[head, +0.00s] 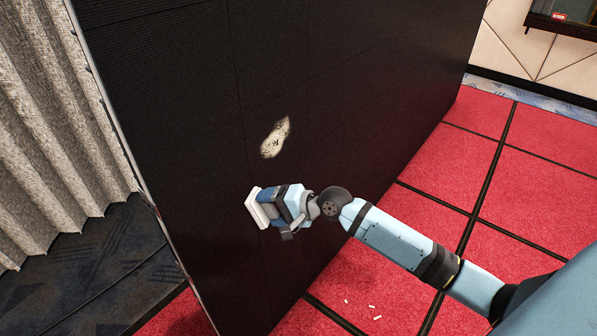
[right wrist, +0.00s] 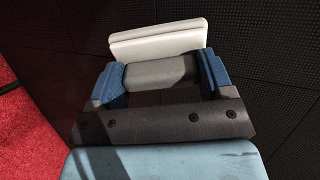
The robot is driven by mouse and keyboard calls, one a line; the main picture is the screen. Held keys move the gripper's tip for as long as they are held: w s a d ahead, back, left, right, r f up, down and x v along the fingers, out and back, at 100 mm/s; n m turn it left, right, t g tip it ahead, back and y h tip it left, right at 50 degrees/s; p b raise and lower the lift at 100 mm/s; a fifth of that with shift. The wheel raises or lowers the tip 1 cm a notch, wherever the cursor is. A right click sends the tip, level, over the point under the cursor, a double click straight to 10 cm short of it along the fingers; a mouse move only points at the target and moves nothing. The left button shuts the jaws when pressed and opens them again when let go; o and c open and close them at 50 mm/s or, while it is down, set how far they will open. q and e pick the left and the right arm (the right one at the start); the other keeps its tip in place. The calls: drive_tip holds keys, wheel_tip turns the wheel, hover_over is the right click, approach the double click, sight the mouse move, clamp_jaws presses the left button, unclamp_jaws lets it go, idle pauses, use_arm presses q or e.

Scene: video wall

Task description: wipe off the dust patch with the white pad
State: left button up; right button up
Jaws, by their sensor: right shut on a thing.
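The dust patch (head: 275,138) is a pale, speckled smear on the black video wall (head: 330,60) in the head view. The white pad (head: 256,207) is below the patch and a little to its left, apart from it. My right gripper (head: 268,202) is shut on the pad's grey handle. In the right wrist view, the blue fingers (right wrist: 160,78) grip the grey handle (right wrist: 160,71), with the white pad (right wrist: 158,38) beyond them. I cannot tell whether the pad touches the wall. The dust patch does not show in the right wrist view. My left gripper is not in view.
A grey pleated curtain (head: 55,130) hangs left of the wall's edge. Red carpet tiles (head: 475,170) cover the floor on the right, with small white bits (head: 372,307) lying near the wall's foot. The wall face around the patch is clear.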

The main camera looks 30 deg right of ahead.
drive_tip(key=w+d+r+m+t+h, duration=0.2)
drive_tip(key=d+r+m+t+h, duration=0.15)
drive_tip(key=d+r+t, duration=0.45)
drive_tip(key=w+a+f+g+b, duration=0.1)
drive_tip(key=w+f, duration=0.1)
drive_tip(key=w, duration=0.4)
drive_tip(key=shift+f+m+y, duration=0.2)
drive_tip(key=shift+m+y, duration=0.15)
drive_tip(key=shift+a, duration=0.1)
drive_tip(key=shift+x, duration=0.9)
